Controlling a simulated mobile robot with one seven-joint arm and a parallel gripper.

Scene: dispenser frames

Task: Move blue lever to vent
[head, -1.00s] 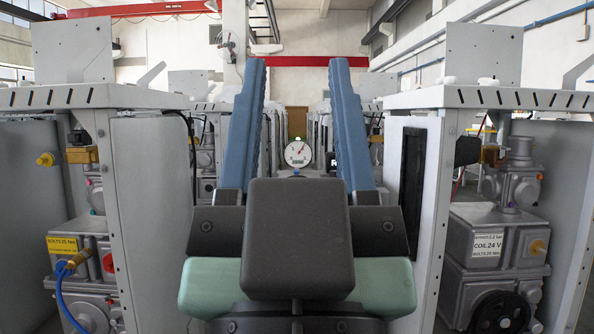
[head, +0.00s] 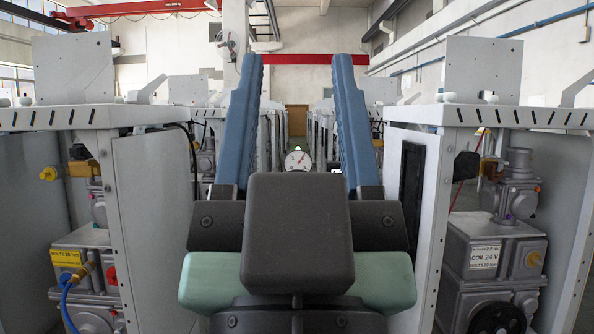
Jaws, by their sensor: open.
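My gripper (head: 297,62) is in the middle of the head view, with two long blue fingers pointing up and apart. It is open, with nothing between the fingers. The dark wrist block of my gripper hides what lies below the gauge.
A grey dispenser cabinet (head: 150,215) stands on the left, with a blue hose (head: 66,300) and brass nozzle. Another cabinet (head: 440,210) stands on the right, with a grey pump (head: 490,260) inside. More cabinets line the aisle behind, which looks open between them.

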